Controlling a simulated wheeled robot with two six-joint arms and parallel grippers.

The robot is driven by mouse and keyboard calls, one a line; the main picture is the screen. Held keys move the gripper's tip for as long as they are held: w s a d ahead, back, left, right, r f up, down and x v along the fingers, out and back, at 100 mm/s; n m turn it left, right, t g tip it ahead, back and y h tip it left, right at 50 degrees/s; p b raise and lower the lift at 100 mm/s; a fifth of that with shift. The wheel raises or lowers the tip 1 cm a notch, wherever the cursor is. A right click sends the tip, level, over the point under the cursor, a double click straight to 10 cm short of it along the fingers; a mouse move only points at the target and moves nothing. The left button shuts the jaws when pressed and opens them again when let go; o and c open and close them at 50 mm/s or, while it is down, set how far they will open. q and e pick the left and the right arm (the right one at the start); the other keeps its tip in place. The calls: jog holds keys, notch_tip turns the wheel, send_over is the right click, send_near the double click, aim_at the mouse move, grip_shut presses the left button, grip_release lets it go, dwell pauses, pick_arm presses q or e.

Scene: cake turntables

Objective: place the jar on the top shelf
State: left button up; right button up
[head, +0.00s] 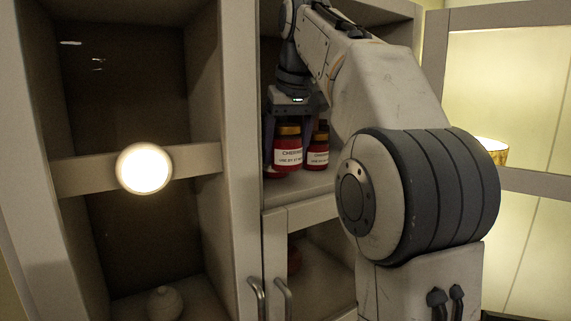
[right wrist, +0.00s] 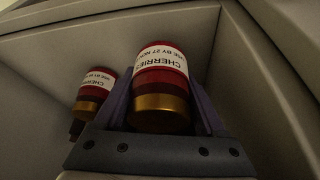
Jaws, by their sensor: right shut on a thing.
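My right gripper (head: 288,135) reaches down from above inside the cabinet and is shut on a red jar (head: 287,157). The jar has a gold lid and a white "CHERRIES" label. It is upright; I cannot tell whether its base touches the shelf (head: 300,191). In the right wrist view the held jar (right wrist: 160,88) sits between the two fingers (right wrist: 160,115). A second, similar cherry jar (head: 318,155) stands just right of it. In the right wrist view that jar (right wrist: 92,95) is left of the fingers. My left gripper is out of view.
The cabinet's upright divider (head: 239,150) is close left of the gripper. A glazed door (head: 500,90) stands at the right. Below the shelf is a lower cupboard with handles (head: 283,298), and something red shows inside. A round pale object (head: 165,302) sits low at the left.

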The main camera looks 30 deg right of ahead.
aim_at(291, 126)
jog(key=shift+f, duration=1.5)
jog(key=o, duration=1.5)
jog(key=shift+f, duration=0.1)
jog(key=shift+v, duration=3.9)
